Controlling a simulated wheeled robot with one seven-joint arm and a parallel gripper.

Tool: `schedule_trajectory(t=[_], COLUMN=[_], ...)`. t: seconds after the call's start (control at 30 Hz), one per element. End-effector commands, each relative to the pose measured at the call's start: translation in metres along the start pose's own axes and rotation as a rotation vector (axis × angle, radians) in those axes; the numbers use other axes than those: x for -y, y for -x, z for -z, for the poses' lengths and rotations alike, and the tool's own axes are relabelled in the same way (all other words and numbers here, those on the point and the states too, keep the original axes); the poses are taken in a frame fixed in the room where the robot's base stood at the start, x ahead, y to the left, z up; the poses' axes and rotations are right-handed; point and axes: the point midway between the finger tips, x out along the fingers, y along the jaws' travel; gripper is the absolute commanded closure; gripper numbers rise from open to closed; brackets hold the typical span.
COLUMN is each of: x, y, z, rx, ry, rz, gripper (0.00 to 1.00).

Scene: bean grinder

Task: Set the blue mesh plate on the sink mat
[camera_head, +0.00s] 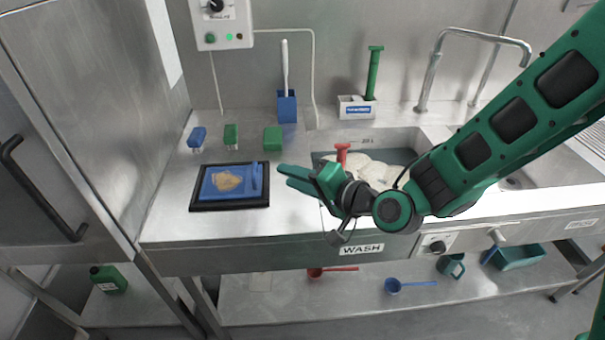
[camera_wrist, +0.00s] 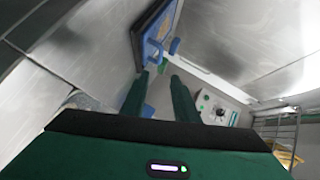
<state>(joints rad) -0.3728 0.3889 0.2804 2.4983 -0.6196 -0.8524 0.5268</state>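The blue mesh plate (camera_head: 212,188) lies flat in a black square frame (camera_head: 203,206) on the counter, left of the sink. A tan patch covers its middle, and a blue upright grip (camera_head: 257,179) stands at its right side. My gripper (camera_head: 283,174) is just right of that grip, fingers pointing left, apart and empty. In the wrist view the two green fingers (camera_wrist: 160,78) show a gap between them, with the blue grip (camera_wrist: 174,46) beyond the tips. The sink (camera_head: 408,135) is right of my gripper, partly behind my arm. I cannot clearly make out a mat in it.
Pale round items (camera_head: 380,172) and a red-handled tool (camera_head: 342,153) are in the sink. Blue and green brushes (camera_head: 231,136) stand behind the plate. A white holder (camera_head: 356,107) and a tall tap (camera_head: 437,62) are at the back. The counter's front left is clear.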

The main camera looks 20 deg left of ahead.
Motion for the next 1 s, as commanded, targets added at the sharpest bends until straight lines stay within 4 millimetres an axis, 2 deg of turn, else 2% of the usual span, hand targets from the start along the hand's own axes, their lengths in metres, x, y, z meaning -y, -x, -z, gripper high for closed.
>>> schedule_trajectory(t=[0.33, 0.47, 0.53, 0.67, 0.77, 0.8, 0.87, 0.9, 0.97, 1.0], x=[0.001, -0.016, -0.035, -0.080, -0.114, -0.126, -0.142, -0.152, -0.163, -0.169], y=[0.000, 0.017, 0.038, 0.102, 0.168, 0.197, 0.244, 0.276, 0.326, 0.359], z=[-0.003, 0.021, 0.046, 0.100, 0.134, 0.145, 0.158, 0.163, 0.166, 0.164], rx=[0.011, 0.010, 0.008, 0.007, 0.013, 0.016, 0.023, 0.028, 0.038, 0.045], ry=[0.016, 0.098, 0.170, 0.287, 0.326, 0.328, 0.316, 0.298, 0.257, 0.221], rz=[-0.007, -0.088, -0.178, -0.406, -0.595, -0.671, -0.781, -0.852, -0.953, -1.015], gripper=[0.73, 0.73, 0.73, 0.73, 0.73, 0.73, 0.73, 0.73, 0.73, 0.73])
